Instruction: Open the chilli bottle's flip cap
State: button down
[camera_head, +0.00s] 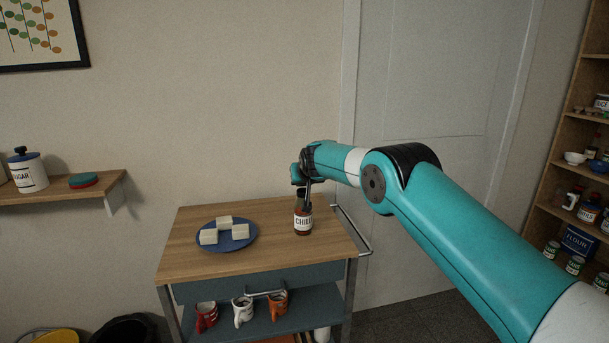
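The chilli bottle (303,221) stands upright on the wooden top of a cart, right of a blue plate. It has a reddish-brown body and a white label with dark letters. My gripper (304,188) is directly above it, at the bottle's neck and cap. The gripper's dark fingers overlap the top of the bottle. The cap is mostly hidden by the gripper, and I cannot tell whether its flip lid is up or down. The view is too small to show whether the fingers touch the cap.
The cart top (200,263) also bears the blue plate (228,247) with several pale blocks. Mugs (243,311) stand on the lower shelf. A metal rail (353,229) runs along the cart's right side. A wall shelf (70,194) is at left, a stocked shelf unit (558,184) at right.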

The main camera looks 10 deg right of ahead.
dwell(0.4)
jog(key=c, duration=1)
grip_release()
jog(key=shift+o, duration=0.2)
jog(key=b+v, duration=0.5)
jog(key=v, duration=1.2)
jog(key=shift+r, duration=0.25)
